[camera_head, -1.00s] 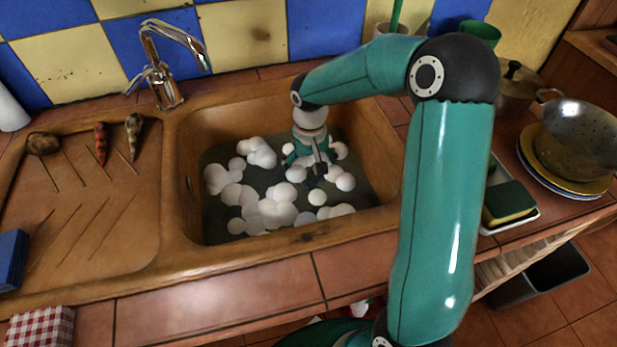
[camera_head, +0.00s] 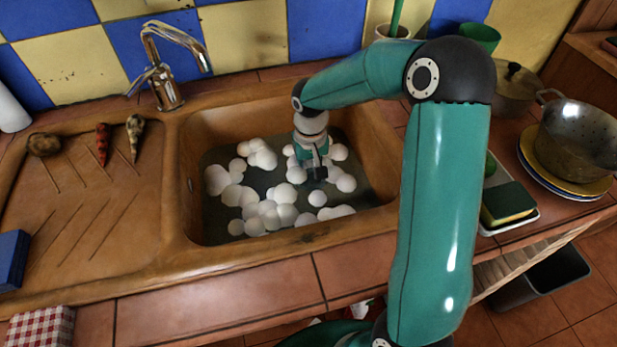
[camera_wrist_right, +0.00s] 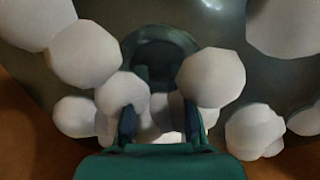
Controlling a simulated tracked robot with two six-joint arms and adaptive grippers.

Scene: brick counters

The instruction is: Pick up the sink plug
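The sink basin (camera_head: 300,237) holds dark water with several white foam balls. My right gripper (camera_head: 316,176) reaches down into the basin among the foam. In the right wrist view, its two fingers (camera_wrist_right: 160,118) stand apart, with foam between them and foam covering their tips. A dark round piece (camera_wrist_right: 153,52) lies ahead of the fingers on the basin floor, partly behind foam. It looks like the sink plug, but I cannot tell it surely from the drain. In the head view it is hidden by foam and the gripper. My left gripper is out of view.
A chrome tap (camera_head: 165,70) rises behind the basin. Vegetables (camera_head: 102,143) lie on the drainboard (camera_head: 75,215) at left. A sponge (camera_head: 507,204) in a tray, a pot (camera_head: 516,88) and a colander (camera_head: 577,140) on plates stand at right. Basin walls surround my gripper.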

